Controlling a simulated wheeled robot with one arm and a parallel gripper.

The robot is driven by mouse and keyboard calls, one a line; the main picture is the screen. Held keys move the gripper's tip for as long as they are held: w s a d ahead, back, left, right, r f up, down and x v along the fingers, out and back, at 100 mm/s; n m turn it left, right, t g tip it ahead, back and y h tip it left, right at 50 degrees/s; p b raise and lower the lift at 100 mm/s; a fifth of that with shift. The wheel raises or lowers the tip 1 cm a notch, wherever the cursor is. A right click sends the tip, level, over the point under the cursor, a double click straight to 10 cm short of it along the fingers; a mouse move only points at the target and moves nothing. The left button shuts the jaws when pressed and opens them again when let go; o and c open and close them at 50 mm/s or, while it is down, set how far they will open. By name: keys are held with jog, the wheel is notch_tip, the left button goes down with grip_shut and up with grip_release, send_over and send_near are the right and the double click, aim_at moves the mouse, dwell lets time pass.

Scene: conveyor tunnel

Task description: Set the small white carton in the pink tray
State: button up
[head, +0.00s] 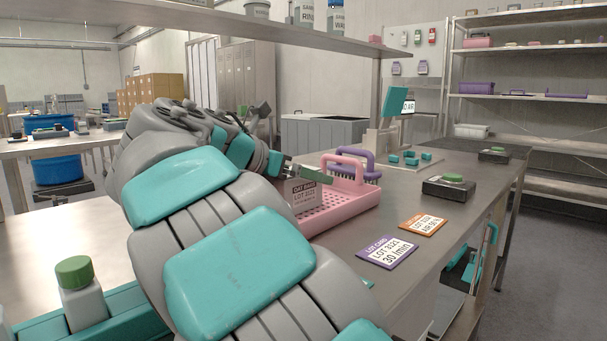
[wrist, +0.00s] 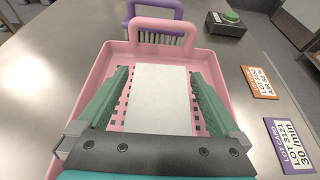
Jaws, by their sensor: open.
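The white carton (wrist: 160,98) stands inside the pink tray (wrist: 88,82), its plain pale top showing in the wrist view. My gripper (wrist: 160,77) is open, with one green finger on each side of the carton. The tray's perforated floor shows in gaps between the fingers and the carton. In the head view only part of my gripper (head: 314,174) shows, just above the carton.
A purple-handled item (head: 358,163) is just behind the tray. Purple (head: 388,252) and orange (head: 423,226) cards lie in front of it. A dark box with a green button (head: 449,187) stands to the right. A shelf (head: 300,32) runs overhead.

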jog(key=shift+r, duration=0.2)
jog(key=p+v, duration=0.5)
jog(key=v, duration=0.7)
jog(key=shift+p, duration=0.4)
jog(key=shift+s+f, duration=0.1)
jog(key=shift+f, duration=0.1)
